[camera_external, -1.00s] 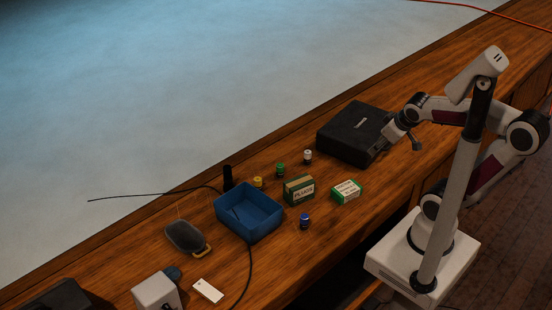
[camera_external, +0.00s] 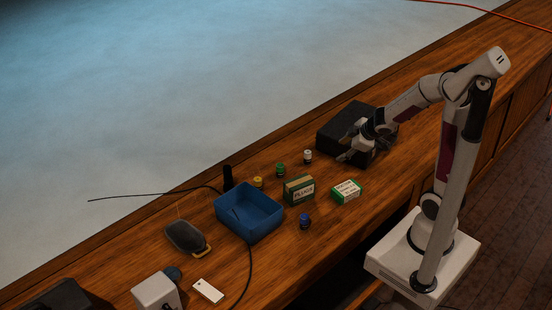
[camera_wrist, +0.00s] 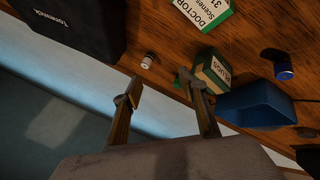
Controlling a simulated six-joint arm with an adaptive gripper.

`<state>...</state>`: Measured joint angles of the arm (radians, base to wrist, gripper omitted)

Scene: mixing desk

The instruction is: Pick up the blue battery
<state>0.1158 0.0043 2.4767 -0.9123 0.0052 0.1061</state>
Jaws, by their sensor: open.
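The blue battery (camera_external: 305,220) stands upright on the wooden desk, in front of the blue bin and the green-and-brown box. It also shows in the wrist view (camera_wrist: 284,73) at the upper right. My gripper (camera_external: 345,156) is in the air by the black case, up and to the right of the battery and well apart from it. In the wrist view my gripper (camera_wrist: 165,92) has its two fingers spread with nothing between them.
A blue bin (camera_external: 262,228), a green-and-brown box (camera_external: 299,190) and a green-and-white box (camera_external: 346,191) stand near the battery. White (camera_external: 308,156), green (camera_external: 280,170) and yellow (camera_external: 258,182) batteries stand behind. The black case (camera_external: 335,128) is at the back right. A cable crosses the desk.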

